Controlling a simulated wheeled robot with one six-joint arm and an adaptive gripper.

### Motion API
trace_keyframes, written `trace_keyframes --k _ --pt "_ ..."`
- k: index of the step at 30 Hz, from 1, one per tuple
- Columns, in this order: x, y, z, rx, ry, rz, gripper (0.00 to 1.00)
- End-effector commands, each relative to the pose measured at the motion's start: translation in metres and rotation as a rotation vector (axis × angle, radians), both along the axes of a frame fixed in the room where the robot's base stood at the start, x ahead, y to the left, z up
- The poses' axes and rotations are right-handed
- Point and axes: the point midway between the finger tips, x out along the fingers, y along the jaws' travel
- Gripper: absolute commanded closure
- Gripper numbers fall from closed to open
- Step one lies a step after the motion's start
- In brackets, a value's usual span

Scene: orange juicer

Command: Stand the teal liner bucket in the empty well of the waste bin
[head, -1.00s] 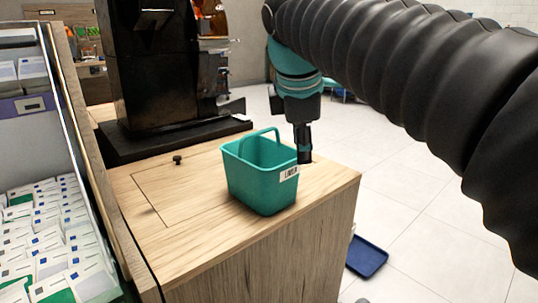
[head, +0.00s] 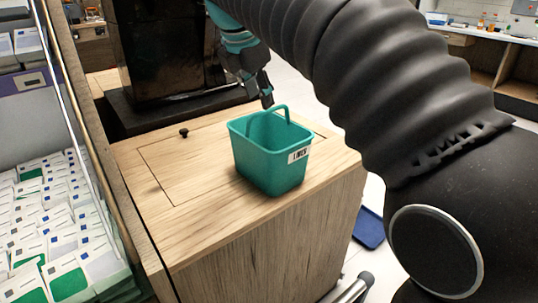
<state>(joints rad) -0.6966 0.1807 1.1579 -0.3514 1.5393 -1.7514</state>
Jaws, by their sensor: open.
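The teal liner bucket (head: 266,165) stands upright on the wooden cabinet top (head: 190,228), with its handle raised and a white label on its right side. My gripper (head: 266,98) is open, just above and behind the bucket's far rim, close to the raised handle. I cannot tell whether it touches the handle. No open well of a waste bin can be made out in this view. The cabinet top has a rectangular panel outline with a small dark knob (head: 184,132) near its back left.
A black machine (head: 165,50) stands on a dark base behind the bucket. A slanted rack of cartons (head: 60,225) borders the cabinet on the left. A blue tray (head: 369,228) lies on the floor at right.

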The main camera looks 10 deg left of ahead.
Motion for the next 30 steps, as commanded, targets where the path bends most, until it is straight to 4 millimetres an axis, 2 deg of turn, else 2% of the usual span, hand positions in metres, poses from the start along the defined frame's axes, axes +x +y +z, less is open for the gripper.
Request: trace_keyframes --k 3,11,20,27,28,30 --pt "0.005 -0.002 -0.011 0.0 0.001 -0.001 0.6" --pt "0.013 -0.004 -0.022 0.0 0.001 -0.001 0.6" --pt "0.033 -0.009 -0.055 0.0 0.001 0.0 0.6" --pt "0.035 -0.01 -0.057 0.002 0.0 0.0 0.6" --pt "0.035 -0.01 -0.057 0.002 0.0 0.0 0.62" --pt "0.035 -0.01 -0.057 0.002 0.0 0.0 0.8"
